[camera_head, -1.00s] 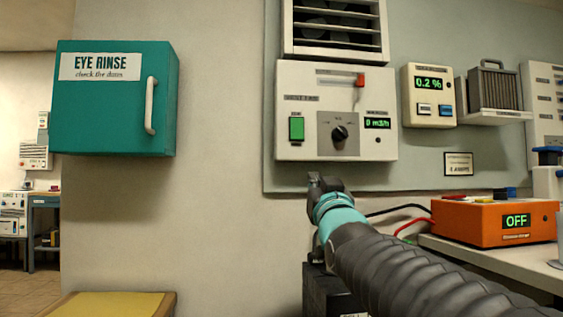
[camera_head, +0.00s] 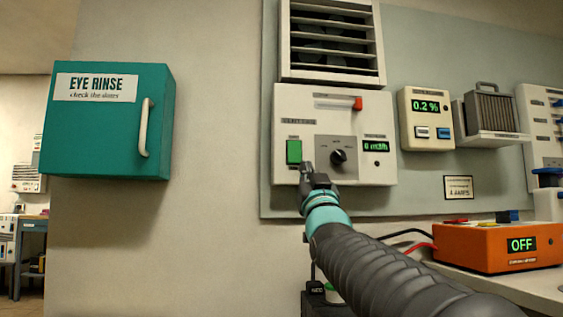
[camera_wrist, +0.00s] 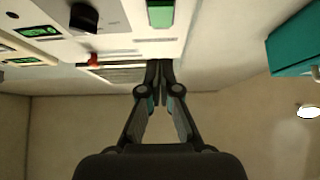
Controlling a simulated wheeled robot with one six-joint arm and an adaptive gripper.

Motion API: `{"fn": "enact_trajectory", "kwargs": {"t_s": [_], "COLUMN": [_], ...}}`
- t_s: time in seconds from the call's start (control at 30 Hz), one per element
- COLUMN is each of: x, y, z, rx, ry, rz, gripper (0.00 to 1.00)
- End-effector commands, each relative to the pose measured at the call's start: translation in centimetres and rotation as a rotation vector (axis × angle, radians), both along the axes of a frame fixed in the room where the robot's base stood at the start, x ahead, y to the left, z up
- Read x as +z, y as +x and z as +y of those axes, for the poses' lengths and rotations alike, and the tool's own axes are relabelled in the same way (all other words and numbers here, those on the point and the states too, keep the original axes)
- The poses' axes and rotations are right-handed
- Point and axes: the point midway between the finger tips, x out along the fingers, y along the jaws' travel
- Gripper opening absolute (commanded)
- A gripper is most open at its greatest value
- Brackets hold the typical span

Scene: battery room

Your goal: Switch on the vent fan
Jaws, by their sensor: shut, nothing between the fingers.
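The vent fan's white control box (camera_head: 287,108) hangs on the wall panel. It has a green rectangular button (camera_head: 293,151), a black rotary knob (camera_head: 338,156) and a green display (camera_head: 376,146) that seems to read 0 m3/h. A red-tipped lever (camera_head: 357,103) is near its top. The louvred vent (camera_head: 331,42) is directly above. My gripper (camera_head: 307,168) is shut and empty, just below and right of the green button in the head view. In the wrist view, the fingertips (camera_wrist: 160,63) point toward the box, near the green button (camera_wrist: 160,14) and knob (camera_wrist: 84,18). I cannot tell whether they touch it.
A teal eye rinse cabinet (camera_head: 107,130) is on the wall at left. A 0.2 % meter (camera_head: 426,106) and a finned unit (camera_head: 490,110) are right of the box. An orange device reading OFF (camera_head: 485,247) stands on the bench at lower right. The wall between cabinet and box is bare.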

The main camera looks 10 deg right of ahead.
Motion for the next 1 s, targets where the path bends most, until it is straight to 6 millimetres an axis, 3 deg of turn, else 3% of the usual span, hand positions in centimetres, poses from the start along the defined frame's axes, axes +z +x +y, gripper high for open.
{"fn": "enact_trajectory", "kwargs": {"t_s": [0.3, 0.5, 0.7, 1.0], "x": [3.8, 3.3, 3.2, 3.1], "y": [4.7, 7.3, 8.5, 8.6], "z": [0.0, 0.0, 0.0, 0.0], "rx": [0.0, 0.0, 0.0, 0.0], "ry": [0.0, 0.0, 0.0, 0.0], "rz": [0.0, 0.001, 0.0, 0.0], "gripper": [0.0, 0.0, 0.0, 0.0]}}
